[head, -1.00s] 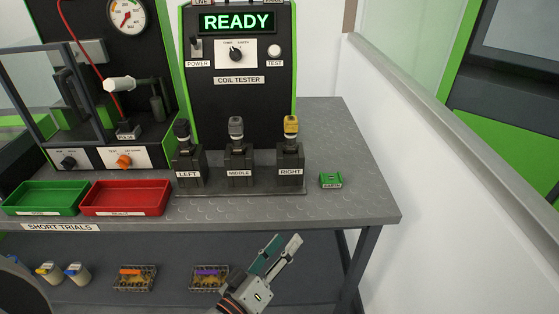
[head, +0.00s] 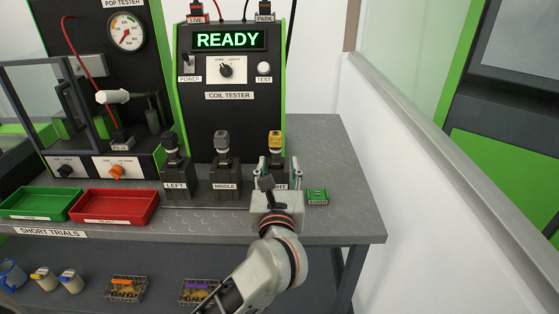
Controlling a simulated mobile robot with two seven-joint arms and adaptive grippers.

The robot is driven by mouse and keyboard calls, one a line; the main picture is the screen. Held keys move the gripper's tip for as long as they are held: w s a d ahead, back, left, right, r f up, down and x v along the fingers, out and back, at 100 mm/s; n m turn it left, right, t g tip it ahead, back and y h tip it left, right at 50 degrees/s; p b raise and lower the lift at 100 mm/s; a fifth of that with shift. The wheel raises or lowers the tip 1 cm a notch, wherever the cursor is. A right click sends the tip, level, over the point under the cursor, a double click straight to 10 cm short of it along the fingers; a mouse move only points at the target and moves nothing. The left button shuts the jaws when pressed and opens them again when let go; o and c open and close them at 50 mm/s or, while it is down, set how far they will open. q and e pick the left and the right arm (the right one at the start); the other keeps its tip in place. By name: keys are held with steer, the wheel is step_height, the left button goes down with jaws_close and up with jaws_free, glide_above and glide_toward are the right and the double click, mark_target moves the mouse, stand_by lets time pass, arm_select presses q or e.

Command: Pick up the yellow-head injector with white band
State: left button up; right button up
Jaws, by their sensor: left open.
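The yellow-head injector (head: 275,140) stands upright in the holder labelled RIGHT, in front of the coil tester. A grey-head injector (head: 221,142) stands in the MIDDLE holder and a black-head injector (head: 171,143) in the LEFT holder.
The coil tester (head: 229,125) reads READY. A small green block (head: 317,196) lies close to the right of my gripper. A red tray (head: 117,203) and a green tray (head: 38,200) are at the left. Bins and cups stand on the lower shelf.

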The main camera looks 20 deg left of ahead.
mark_target(275, 152)
arm_select(q)
steer(key=shift+w, duration=0.35)
steer(key=x, duration=0.3)
steer(key=a+x, duration=0.1)
steer(key=x, duration=0.2)
steer(key=shift+s, duration=0.15)
steer(key=shift+w, duration=0.55)
steer(key=shift+r, duration=0.1)
jaws_close()
